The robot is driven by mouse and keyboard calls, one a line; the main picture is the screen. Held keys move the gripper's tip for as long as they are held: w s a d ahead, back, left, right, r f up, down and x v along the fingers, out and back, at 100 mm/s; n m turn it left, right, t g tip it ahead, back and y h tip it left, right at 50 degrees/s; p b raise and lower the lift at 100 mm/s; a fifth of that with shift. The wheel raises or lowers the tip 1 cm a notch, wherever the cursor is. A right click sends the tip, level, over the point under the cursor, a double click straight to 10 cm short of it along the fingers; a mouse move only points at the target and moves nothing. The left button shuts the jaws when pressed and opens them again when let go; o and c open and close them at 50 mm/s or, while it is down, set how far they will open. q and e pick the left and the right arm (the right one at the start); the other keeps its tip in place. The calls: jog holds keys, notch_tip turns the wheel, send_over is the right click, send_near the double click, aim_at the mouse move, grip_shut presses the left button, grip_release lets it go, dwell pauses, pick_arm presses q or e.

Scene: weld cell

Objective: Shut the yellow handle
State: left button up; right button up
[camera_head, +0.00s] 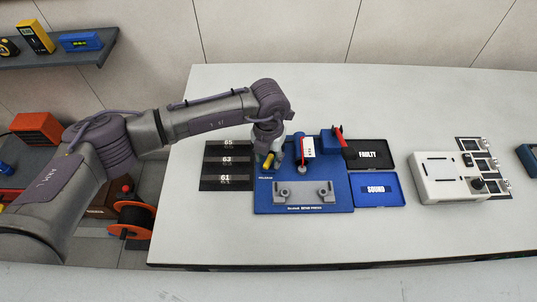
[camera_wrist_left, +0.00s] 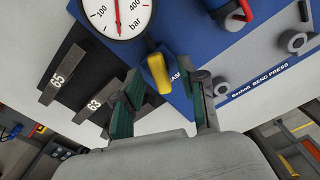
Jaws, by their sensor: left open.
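The yellow handle (camera_head: 267,161) is at the left back of the blue bend press (camera_head: 345,205), partly hidden by my left gripper (camera_head: 270,152) in the head view. In the left wrist view the yellow handle (camera_wrist_left: 158,72) shows between the two spread fingertips of my left gripper (camera_wrist_left: 168,82). The gripper is open, its dark green fingers on either side of the handle. I cannot tell whether they touch it. My right gripper is in neither view.
A pressure gauge (camera_wrist_left: 118,14) sits close to the handle. A black board with numbered strips (camera_head: 227,182) lies left of the press. The black FAULTY tray (camera_head: 385,162) and blue SOUND tray (camera_head: 396,201) lie right. The front table strip is clear.

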pick_arm(q)
jog(key=shift+c, duration=0.4)
grip_shut()
jog(key=shift+f+m+b, duration=0.1)
jog(key=shift+m+b, duration=0.2)
jog(key=shift+b, duration=0.3)
jog(key=m+b, duration=0.9)
jog(key=b, duration=0.5)
jog(key=shift+f+m, duration=0.15)
jog(key=shift+m, duration=0.15)
jog(key=shift+r+m+b, duration=0.3)
jog(key=shift+m+b, duration=1.1)
jog(key=shift+b, duration=0.25)
jog(key=shift+o, duration=0.4)
grip_release()
